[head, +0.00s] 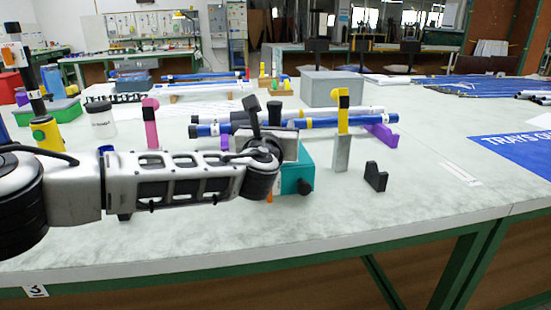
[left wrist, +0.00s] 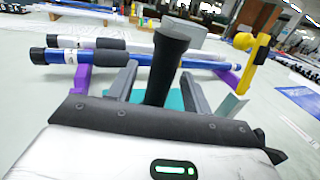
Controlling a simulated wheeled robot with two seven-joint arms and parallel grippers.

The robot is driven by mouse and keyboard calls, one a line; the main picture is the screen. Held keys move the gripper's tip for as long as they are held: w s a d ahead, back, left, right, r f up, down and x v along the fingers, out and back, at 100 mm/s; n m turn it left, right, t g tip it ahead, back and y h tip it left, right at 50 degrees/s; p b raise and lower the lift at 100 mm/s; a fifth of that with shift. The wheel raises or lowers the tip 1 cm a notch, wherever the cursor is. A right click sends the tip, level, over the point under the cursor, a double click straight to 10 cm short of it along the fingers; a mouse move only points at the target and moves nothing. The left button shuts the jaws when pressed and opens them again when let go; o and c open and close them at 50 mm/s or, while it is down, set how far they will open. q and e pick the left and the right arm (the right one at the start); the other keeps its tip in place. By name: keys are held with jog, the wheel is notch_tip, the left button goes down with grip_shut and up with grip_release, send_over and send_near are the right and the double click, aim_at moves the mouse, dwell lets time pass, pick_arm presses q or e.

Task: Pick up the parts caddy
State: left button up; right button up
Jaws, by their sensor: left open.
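What looks like the parts caddy is a teal box (head: 296,168) on the near part of the table, largely hidden behind my left arm in the head view. A black knob shows on its near side. In the left wrist view a thick black upright post (left wrist: 168,62), apparently its handle, rises in front of the teal surface (left wrist: 174,99). My left gripper (left wrist: 159,76) is open, its two grey fingers on either side of the post. I cannot tell whether they touch it. My right gripper is not in view.
Blue and white rods (head: 300,123) lie on purple supports just behind the teal box. A yellow-topped grey post (head: 342,152) and a black bracket (head: 375,177) stand to its right. A pink post (head: 151,125) stands to the left. The table's right front is clear.

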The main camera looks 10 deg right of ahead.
pick_arm(q)
jog(key=shift+w+d, duration=0.1)
jog(key=shift+w, duration=0.15)
grip_shut()
jog(key=shift+r, duration=0.1)
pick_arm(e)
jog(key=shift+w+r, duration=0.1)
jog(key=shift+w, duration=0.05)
